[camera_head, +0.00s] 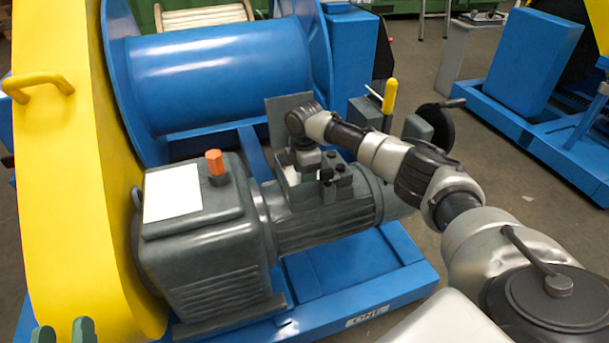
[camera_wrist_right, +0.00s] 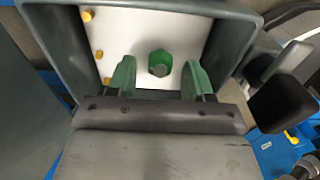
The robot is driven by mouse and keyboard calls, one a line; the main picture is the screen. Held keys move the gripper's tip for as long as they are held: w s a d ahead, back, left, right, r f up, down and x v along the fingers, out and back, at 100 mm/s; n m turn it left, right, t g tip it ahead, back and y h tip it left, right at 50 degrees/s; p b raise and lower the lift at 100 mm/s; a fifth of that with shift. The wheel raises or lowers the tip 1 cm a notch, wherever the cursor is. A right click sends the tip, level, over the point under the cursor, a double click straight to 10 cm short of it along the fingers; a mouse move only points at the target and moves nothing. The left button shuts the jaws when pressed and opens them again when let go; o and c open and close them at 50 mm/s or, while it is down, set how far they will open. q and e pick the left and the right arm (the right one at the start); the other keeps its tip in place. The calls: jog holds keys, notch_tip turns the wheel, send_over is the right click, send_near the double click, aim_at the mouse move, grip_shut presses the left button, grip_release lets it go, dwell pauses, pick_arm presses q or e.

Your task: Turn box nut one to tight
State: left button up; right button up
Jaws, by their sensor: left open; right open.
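In the right wrist view, a green hex nut (camera_wrist_right: 160,63) with a grey centre stands on the white plate (camera_wrist_right: 150,25) inside a grey open box. Yellow nuts (camera_wrist_right: 99,54) sit along the plate's left side. No label shows which is box nut one. My right gripper (camera_wrist_right: 159,75) is open, its two green fingers on either side of the green nut, with gaps visible. In the head view my right gripper (camera_head: 305,160) is over the box on the motor, its fingers hidden. My left gripper (camera_head: 63,332) shows only green fingertips, apart and empty, at the bottom left.
The grey motor (camera_head: 325,215) and gearbox (camera_head: 205,235), with an orange cap (camera_head: 214,163), stand on a blue base. A yellow guard (camera_head: 65,170) rises at the left. A blue drum (camera_head: 220,75) is behind. A yellow-handled lever (camera_head: 390,95) and handwheel stand beyond my right arm.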

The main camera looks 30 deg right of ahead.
jog(key=shift+f, duration=0.25)
jog(key=c, duration=0.9)
